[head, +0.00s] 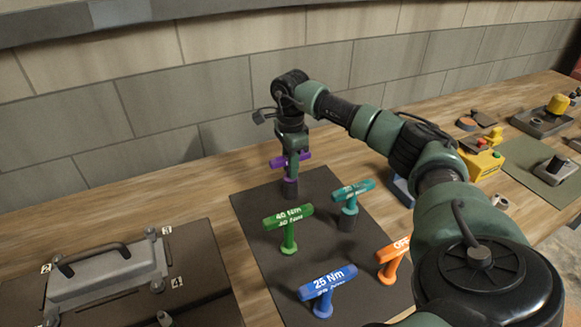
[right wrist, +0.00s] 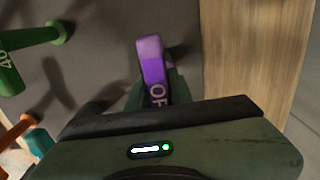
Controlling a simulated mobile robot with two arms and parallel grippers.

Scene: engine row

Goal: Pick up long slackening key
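The purple key (head: 291,160) is a T-handled key with a long dark socket, standing upright near the back of the dark mat. I take it for the long slackening key. In the right wrist view its purple handle (right wrist: 152,66) shows the letters "OF", the rest hidden by the gripper. My right gripper (head: 291,155) comes down on it from above. In the wrist view its green fingers (right wrist: 157,92) lie close against both sides of the handle and look shut on it. The socket still appears to be at the mat. My left gripper is not in view.
Green (head: 288,226), teal (head: 349,203), blue (head: 325,290) and orange (head: 391,261) T-handled keys stand on the mat (head: 256,220) in front. A grey metal cover (head: 105,273) is at left. A yellow box with buttons (head: 482,160) is at right. A tiled wall rises behind.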

